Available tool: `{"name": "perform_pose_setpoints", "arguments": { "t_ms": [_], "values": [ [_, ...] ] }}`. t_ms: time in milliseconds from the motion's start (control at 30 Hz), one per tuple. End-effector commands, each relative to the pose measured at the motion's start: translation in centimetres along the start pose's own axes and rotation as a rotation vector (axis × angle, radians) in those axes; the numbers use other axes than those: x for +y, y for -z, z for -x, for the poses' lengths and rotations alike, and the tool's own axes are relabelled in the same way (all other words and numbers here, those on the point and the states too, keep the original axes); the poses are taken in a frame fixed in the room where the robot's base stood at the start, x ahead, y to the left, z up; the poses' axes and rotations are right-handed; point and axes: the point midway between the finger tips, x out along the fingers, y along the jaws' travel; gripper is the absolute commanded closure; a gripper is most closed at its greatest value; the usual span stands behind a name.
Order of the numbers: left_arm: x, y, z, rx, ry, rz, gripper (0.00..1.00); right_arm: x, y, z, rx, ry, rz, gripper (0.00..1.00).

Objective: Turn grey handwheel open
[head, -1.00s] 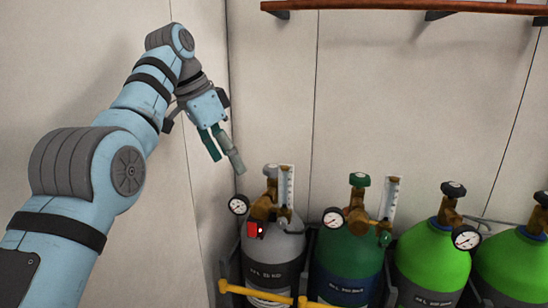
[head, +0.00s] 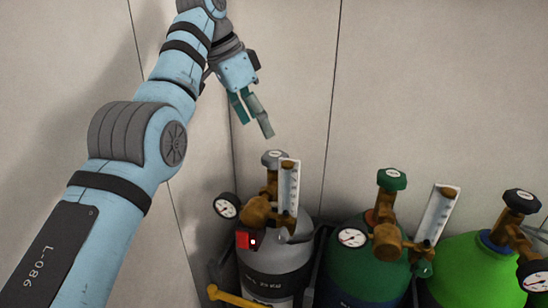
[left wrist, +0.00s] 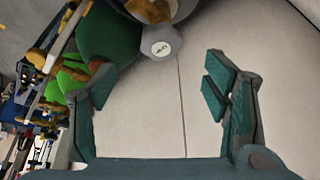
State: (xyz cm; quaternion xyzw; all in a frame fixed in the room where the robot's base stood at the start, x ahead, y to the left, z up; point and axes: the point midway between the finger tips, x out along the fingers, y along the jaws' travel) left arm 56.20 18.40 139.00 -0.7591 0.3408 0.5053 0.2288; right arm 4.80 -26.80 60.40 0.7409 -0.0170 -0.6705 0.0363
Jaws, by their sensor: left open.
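The grey handwheel (head: 273,157) is a small round knob on top of the grey gas cylinder (head: 272,262) at the left of the row. My left gripper (head: 256,122) is open and empty, just above and slightly left of the handwheel, and apart from it. In the left wrist view the handwheel (left wrist: 160,42) is seen end-on with a pale label, lying beyond the open fingers (left wrist: 160,82) and between their lines. The cylinder's body is mostly cut off there. My right gripper is not in view.
A brass regulator (head: 258,211) with a round gauge (head: 227,206), a clear flow tube (head: 289,187) and a red tag (head: 243,240) crowds the grey valve. A dark green cylinder (head: 362,262) stands to the right, then a bright green one (head: 465,262). The wall is close behind.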

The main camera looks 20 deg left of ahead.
Motion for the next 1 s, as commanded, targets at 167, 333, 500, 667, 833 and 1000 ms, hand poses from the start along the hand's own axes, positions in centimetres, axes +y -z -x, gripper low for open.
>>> {"name": "perform_pose_setpoints", "arguments": {
  "t_ms": [167, 333, 500, 667, 833, 1000],
  "values": [
    [0.0, -0.2, -6.4, -0.002, -0.003, -0.001, 0.31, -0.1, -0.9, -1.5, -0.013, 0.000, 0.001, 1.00],
    [0.0, 0.4, -7.9, -0.001, -0.002, -0.002, 0.31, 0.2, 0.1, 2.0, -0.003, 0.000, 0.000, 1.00],
    [0.1, 0.2, -9.0, 0.000, -0.002, -0.003, 0.31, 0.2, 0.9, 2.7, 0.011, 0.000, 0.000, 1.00],
    [0.1, 0.1, -9.4, 0.000, -0.002, -0.003, 0.31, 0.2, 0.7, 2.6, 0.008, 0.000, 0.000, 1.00],
    [0.1, 0.1, -9.4, 0.000, -0.002, -0.003, 0.43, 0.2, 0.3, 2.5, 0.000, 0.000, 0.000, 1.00],
    [0.1, 0.1, -9.4, 0.000, -0.003, -0.003, 0.71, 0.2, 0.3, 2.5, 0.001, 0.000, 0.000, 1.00]
  ]
}}
